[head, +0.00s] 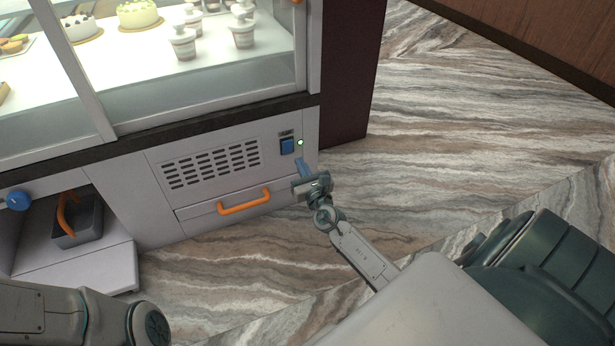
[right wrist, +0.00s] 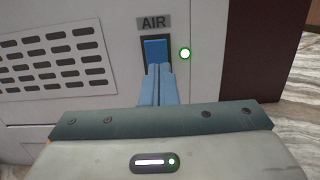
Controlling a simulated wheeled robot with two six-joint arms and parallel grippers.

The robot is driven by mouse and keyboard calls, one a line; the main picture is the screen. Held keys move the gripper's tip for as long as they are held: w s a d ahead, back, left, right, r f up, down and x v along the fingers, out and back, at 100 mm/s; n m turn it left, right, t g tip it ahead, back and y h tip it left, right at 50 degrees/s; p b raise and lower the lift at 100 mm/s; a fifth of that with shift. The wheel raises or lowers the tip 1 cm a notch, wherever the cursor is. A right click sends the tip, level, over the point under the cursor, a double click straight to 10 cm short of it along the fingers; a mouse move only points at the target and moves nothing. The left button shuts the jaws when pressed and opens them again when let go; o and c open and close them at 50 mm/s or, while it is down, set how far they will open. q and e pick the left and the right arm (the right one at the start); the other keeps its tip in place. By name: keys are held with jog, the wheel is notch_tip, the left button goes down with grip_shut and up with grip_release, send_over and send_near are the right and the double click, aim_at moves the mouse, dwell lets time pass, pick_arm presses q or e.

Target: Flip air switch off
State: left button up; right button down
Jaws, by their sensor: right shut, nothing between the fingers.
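The air switch (head: 287,146) is a blue rocker in a dark frame on the counter's lower front panel, under a label that reads AIR in the right wrist view. The rocker (right wrist: 155,50) shows there with its upper part visible and its lower part hidden behind my fingers. My left gripper is not in view.
A vent grille (head: 212,165) is left of the switch, and an orange handle (head: 243,201) is below it. A blue knob (head: 17,200) and a grey bin (head: 78,226) with an orange handle are at the left. The glass case above holds cakes and cups. Open floor lies to the right.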

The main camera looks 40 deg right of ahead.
aim_at(290, 143)
jog(key=b+x, duration=0.1)
jog(key=x, duration=0.5)
jog(key=shift+w, duration=0.15)
jog(key=shift+w+d+r, duration=0.1)
jog(key=shift+w+r, duration=0.1)
jog(key=shift+w, duration=0.05)
jog(key=shift+s, duration=0.1)
jog(key=shift+s+f, duration=0.1)
